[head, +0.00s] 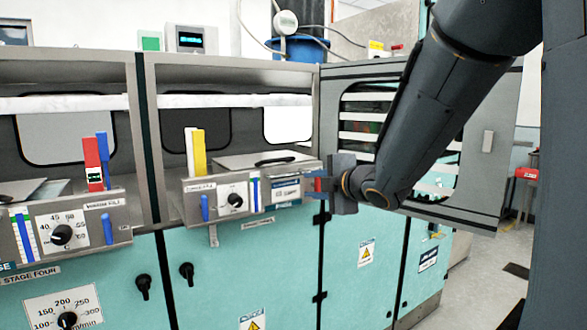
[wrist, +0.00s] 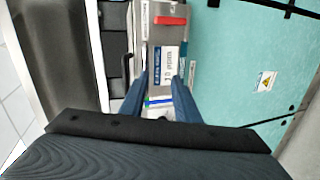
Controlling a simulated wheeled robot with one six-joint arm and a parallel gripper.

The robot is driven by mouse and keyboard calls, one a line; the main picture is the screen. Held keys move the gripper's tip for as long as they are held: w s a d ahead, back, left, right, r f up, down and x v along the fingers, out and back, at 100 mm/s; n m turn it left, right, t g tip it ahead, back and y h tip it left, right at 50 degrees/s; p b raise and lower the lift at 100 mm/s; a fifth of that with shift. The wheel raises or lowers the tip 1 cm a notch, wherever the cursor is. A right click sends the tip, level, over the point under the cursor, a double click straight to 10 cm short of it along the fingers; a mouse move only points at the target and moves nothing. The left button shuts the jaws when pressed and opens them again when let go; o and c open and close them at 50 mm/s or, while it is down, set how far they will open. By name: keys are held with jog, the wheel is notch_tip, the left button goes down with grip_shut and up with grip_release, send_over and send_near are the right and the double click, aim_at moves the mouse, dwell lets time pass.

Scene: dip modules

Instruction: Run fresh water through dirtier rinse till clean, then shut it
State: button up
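Two rinse modules stand side by side. The left front panel (head: 88,213) has a dial (head: 62,235), a blue lever (head: 108,230) and a blue-green striped gauge (head: 23,238). The right front panel (head: 275,210) has a dial (head: 235,200), a blue lever (head: 205,207) and a similar gauge (head: 254,195). My gripper (head: 316,185) is at this panel's right end, by a small red lever (head: 318,184). In the wrist view, my open gripper (wrist: 163,72) has a panel label between its fingers; the red lever (wrist: 170,20) lies beyond the fingertips. The water inside the modules is hidden.
A red tab (head: 92,165) and a yellow tab (head: 199,152) stand up behind the panels. Black knobs (head: 186,270) sit on the teal cabinet fronts.

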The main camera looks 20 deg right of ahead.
aim_at(290, 175)
jog(key=shift+w+a+r+n+y+p, duration=0.15)
jog(key=shift+w+a+n+y+p, duration=0.3)
jog(key=shift+w, duration=0.75)
jog(key=shift+w+a+r+n+h+p, duration=0.1)
jog(key=shift+w+a+n, duration=0.1)
jog(key=shift+w+a, duration=0.75)
jog(key=shift+w+a+r+n+y+p, duration=0.15)
jog(key=shift+w+a+n+y+p, duration=0.15)
jog(key=shift+w, duration=1.2)
jog(key=shift+c, duration=0.2)
grip_shut()
